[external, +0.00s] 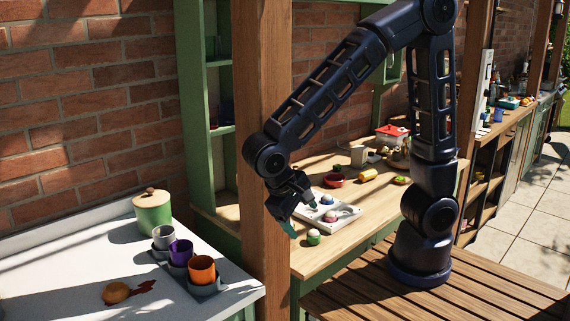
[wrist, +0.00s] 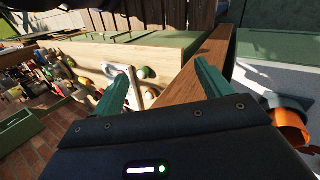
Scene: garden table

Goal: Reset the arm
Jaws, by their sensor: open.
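My gripper (external: 300,220) hangs at the end of my dark arm, beside the wooden post and over the near left edge of the wooden counter. Its green fingers are apart and nothing is between them. In the wrist view the two green fingertips of my gripper (wrist: 162,80) also stand wide apart. Below and behind it, a white tray (external: 347,213) holds a few small round items. A small green-and-white cup-like item (external: 313,237) stands in front of the tray, close to the fingers but apparently apart from them.
A wooden post (external: 262,120) stands just left of my gripper. On the white counter (external: 60,250) are a green lidded pot (external: 152,213), a purple cup (external: 181,252) and an orange cup (external: 202,269). A red bowl (external: 334,180) and a yellow item (external: 368,175) lie on the wooden counter.

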